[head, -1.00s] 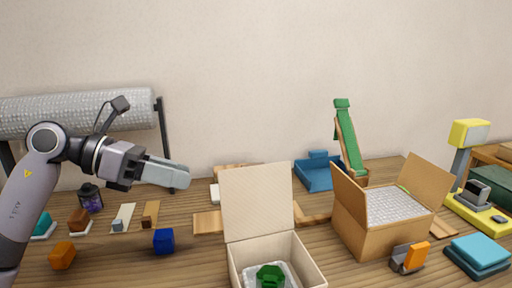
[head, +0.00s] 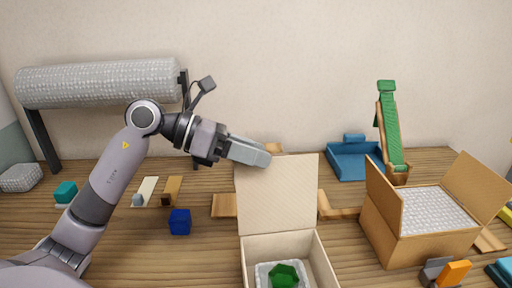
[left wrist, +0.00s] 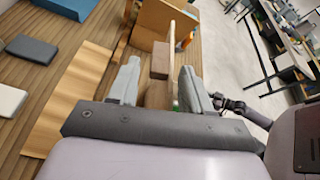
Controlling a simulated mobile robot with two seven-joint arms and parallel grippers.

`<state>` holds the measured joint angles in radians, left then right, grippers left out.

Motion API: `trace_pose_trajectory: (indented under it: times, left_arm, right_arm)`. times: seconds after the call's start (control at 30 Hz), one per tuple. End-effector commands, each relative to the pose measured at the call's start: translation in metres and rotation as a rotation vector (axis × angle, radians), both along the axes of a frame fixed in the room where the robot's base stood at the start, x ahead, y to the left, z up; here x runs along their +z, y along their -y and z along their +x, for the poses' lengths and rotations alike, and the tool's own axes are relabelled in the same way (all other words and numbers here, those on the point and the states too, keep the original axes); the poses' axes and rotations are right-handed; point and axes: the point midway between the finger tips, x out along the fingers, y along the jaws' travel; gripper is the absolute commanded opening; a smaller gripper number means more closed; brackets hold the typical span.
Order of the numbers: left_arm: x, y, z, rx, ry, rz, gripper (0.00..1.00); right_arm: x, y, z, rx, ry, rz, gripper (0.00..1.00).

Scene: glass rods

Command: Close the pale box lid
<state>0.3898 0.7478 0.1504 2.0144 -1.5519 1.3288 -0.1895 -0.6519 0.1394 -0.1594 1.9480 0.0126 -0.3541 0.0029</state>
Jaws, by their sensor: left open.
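The pale box (head: 326,266) stands open at the front centre in the head view. Its pale lid (head: 277,200) stands upright at the back edge. A green faceted piece (head: 285,273) sits inside on a pale lining. My left gripper (head: 262,154) is at the lid's top left corner and covers part of its top edge. I cannot tell whether it touches the lid. In the left wrist view, my left gripper (left wrist: 160,88) has its two fingers apart, with a thin brown edge between and beyond them.
A cardboard box (head: 408,249) with open flaps and bubble wrap stands right of the pale box. A blue tray (head: 350,165) and a green-topped ramp (head: 390,130) are behind it. A blue cube (head: 180,221) lies to the left. A bubble-wrap roll (head: 100,82) hangs at back left.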

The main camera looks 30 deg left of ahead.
Motion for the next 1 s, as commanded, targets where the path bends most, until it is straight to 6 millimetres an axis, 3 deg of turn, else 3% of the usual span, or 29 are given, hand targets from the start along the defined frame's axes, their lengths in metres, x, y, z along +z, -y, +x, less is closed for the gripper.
trace_pose_trajectory:
  times: [0.37,0.5,1.0]
  left_arm:
    - [-0.0029,0.0056,0.0038,0.001,0.0,0.0,0.46]
    - [-0.003,0.0054,0.0038,0.001,0.0,0.0,0.0]
    - [-0.0018,0.0051,0.004,0.001,0.021,0.019,0.0]
  right_arm:
    - [0.0019,-0.0001,0.0003,0.0,0.001,0.0,0.43]
    - [0.0021,-0.0001,0.0004,0.0,0.001,0.0,0.43]
    - [-0.0009,0.0,0.0015,0.001,0.004,0.0,0.43]
